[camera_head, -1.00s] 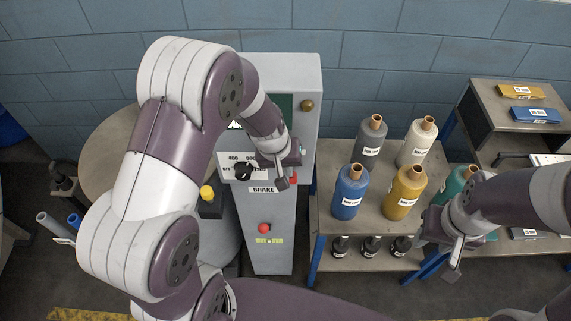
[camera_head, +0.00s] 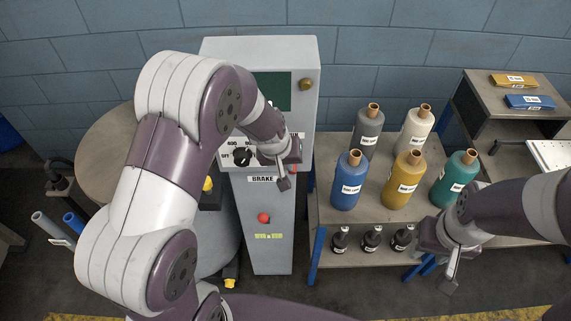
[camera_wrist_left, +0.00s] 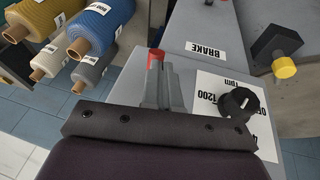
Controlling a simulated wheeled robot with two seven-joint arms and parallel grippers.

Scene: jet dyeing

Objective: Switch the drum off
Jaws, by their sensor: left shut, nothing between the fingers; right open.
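The drum's grey control cabinet (camera_head: 305,60) carries a sloping panel with a black rotary knob (camera_head: 243,157) beside printed speed labels and OFF. The knob also shows right of my fingers in the left wrist view (camera_wrist_left: 240,101); its exact setting is hard to read. My left gripper (camera_head: 284,184) is shut and empty at the panel's right side, apart from the knob. In the left wrist view its fingers (camera_wrist_left: 158,85) are together beside a red part (camera_wrist_left: 155,58), partly hidden; contact cannot be told.
A red button (camera_head: 264,218) is on the cabinet front below the BRAKE label (camera_head: 262,179). A yellow-tipped black part (camera_head: 208,184) stands left of the cabinet. A stand (camera_head: 325,215) with several colored cones and small black bottles is on the right.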

